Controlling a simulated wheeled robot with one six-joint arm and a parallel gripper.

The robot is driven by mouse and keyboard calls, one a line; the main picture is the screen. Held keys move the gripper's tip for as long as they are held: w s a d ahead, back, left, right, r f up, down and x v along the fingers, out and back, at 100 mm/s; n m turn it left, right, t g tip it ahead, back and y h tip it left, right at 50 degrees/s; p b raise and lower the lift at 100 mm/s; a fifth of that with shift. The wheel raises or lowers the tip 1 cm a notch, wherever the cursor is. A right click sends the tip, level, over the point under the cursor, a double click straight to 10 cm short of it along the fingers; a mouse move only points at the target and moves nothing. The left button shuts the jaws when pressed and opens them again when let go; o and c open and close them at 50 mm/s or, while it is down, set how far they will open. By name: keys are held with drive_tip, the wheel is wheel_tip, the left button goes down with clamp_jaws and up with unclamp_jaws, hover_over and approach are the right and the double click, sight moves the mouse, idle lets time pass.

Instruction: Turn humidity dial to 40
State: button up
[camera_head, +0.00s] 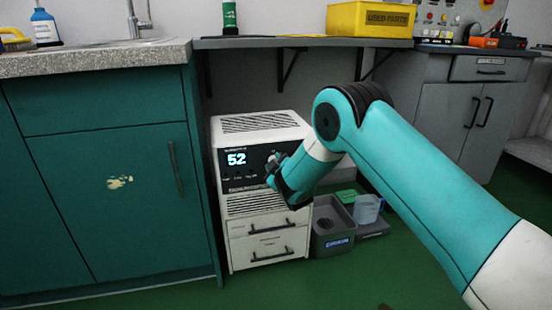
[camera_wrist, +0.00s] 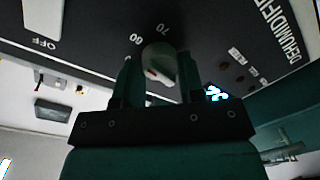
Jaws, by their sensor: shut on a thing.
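The humidity dial (camera_wrist: 158,60) is a pale round knob with a red mark on the dark panel of a white dehumidifier (camera_head: 262,124). In the wrist view, the numbers 60 and 70 and the word OFF are printed on the panel around it. My gripper (camera_wrist: 158,72) is shut on the dial, with one finger on each side. In the head view my gripper (camera_head: 274,180) is at the right part of the panel and hides most of the dial. The lit display (camera_head: 236,159) reads 52; part of it shows in the wrist view (camera_wrist: 215,93).
The dehumidifier stands on the green floor under a grey shelf (camera_head: 300,43), beside a teal cabinet (camera_head: 110,180). A yellow used-parts box (camera_head: 370,19) sits on the shelf. Open floor lies in front.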

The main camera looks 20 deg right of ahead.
drive_tip(key=n+p, duration=0.4)
drive_tip(key=n, duration=0.5)
drive_tip(key=n+h+p, duration=0.1)
drive_tip(key=n+p, duration=0.3)
drive_tip(key=n, duration=0.5)
drive_tip(key=shift+a+f+n+h+p, duration=0.15)
drive_tip(key=shift+n+h+p, duration=0.15)
idle(0.5)
drive_tip(key=o, duration=0.9)
